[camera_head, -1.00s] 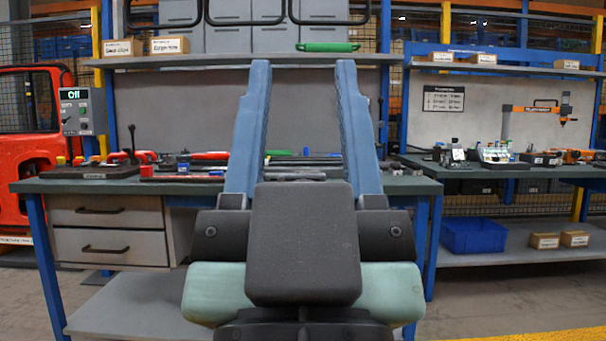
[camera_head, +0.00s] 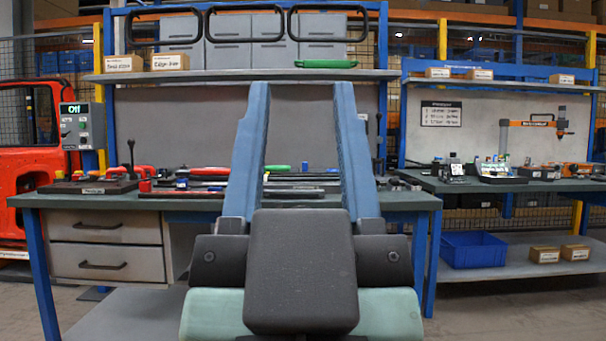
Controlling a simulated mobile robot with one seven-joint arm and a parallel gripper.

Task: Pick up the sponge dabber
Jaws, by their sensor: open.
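My gripper (camera_head: 302,90) is in the lower middle of the head view. Its two long blue fingers point away from me and stand wide apart, with nothing held between them. The workbench (camera_head: 80,199) lies beyond it, with many small tools on its dark top. I cannot pick out the sponge dabber among these small things. My fingers and the dark gripper body hide part of the bench top and its front.
A second bench (camera_head: 500,186) stands at the right, with a blue bin (camera_head: 474,249) and small cartons on its lower shelf. A shelf (camera_head: 235,75) with boxes and a green item (camera_head: 326,64) runs above the main bench. A red frame (camera_head: 22,170) stands at the left.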

